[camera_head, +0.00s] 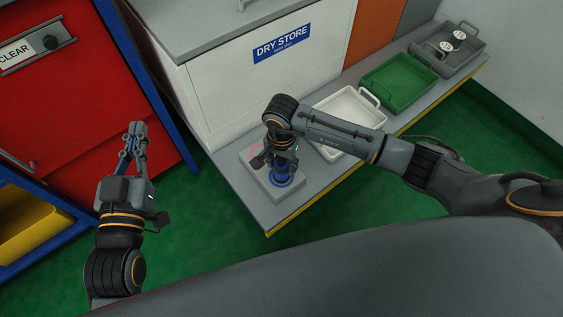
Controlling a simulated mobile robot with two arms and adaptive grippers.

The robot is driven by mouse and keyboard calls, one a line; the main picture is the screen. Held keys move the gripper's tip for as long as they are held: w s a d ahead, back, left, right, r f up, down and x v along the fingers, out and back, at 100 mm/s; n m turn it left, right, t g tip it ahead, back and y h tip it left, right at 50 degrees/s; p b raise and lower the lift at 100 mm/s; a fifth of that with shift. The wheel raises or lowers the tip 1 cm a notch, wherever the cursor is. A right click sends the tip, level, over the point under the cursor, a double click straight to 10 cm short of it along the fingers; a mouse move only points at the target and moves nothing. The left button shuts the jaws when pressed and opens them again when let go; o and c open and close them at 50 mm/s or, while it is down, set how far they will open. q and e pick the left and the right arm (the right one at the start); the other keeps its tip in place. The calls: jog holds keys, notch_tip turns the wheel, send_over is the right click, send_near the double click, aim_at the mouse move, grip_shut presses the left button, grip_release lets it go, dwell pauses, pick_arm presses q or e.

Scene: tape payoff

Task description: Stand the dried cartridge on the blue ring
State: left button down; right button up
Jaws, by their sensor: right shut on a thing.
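My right gripper (278,160) points down over a pale grey block (250,160) on the shelf. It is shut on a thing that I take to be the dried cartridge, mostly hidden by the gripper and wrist. The blue ring (287,183) is on the near part of the block, just below the gripper. I cannot tell whether the cartridge touches it. My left gripper (135,130) is held up at the left, away from the block, with nothing visible in it; its finger gap is unclear.
A white tray (373,97), a green tray (425,75) and a grey tray (470,58) with two round-topped items stand along the shelf to the right. The white dry store cabinet (240,95) stands behind. A red cabinet (75,110) and yellow bin (25,225) are at left.

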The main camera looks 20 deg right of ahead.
jog(key=o, duration=1.3)
jog(key=shift+c, duration=0.2)
pick_arm(q)
jog(key=shift+r, duration=0.3)
jog(key=shift+f, duration=0.1)
